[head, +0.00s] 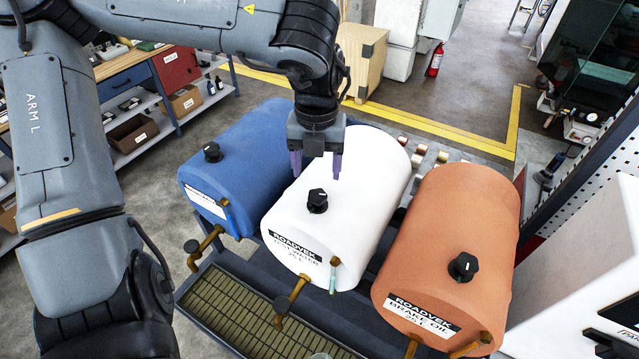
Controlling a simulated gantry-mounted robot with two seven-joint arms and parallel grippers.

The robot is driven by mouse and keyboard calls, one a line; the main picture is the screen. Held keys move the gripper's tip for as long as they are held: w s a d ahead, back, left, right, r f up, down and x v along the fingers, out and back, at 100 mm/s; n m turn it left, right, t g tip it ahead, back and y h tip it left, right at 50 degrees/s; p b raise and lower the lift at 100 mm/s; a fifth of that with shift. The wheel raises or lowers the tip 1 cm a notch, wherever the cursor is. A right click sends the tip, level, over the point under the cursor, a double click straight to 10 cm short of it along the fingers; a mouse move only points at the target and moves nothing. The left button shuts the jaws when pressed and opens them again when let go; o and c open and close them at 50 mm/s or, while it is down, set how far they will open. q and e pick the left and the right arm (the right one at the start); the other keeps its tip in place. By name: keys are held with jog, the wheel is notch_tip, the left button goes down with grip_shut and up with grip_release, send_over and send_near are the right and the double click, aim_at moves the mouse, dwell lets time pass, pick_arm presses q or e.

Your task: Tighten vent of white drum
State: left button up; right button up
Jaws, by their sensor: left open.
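The white drum (355,175) lies on its side in the middle of the trolley, between a blue drum and an orange drum. Its black vent knob (317,201) sits on top near the front end, with a light mark on it. My left gripper (316,166) points down above the white drum, behind the vent knob in the picture. Its purple-tipped fingers are apart with nothing between them. I cannot tell how high the fingertips are above the drum. My right gripper is not in view.
The blue drum (245,150) and the orange drum (455,235) carry similar black knobs. Brass taps (290,298) stick out at the front over a slatted drip tray (235,315). A white cabinet (585,250) stands close on the right. A workbench (150,75) stands at the back left.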

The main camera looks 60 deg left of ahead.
aim_at(318, 193)
pick_arm(q)
jog(key=shift+f+p, duration=0.5)
jog(key=shift+f, duration=2.7)
jog(key=c, duration=1.1)
jog(key=shift+o, duration=0.2)
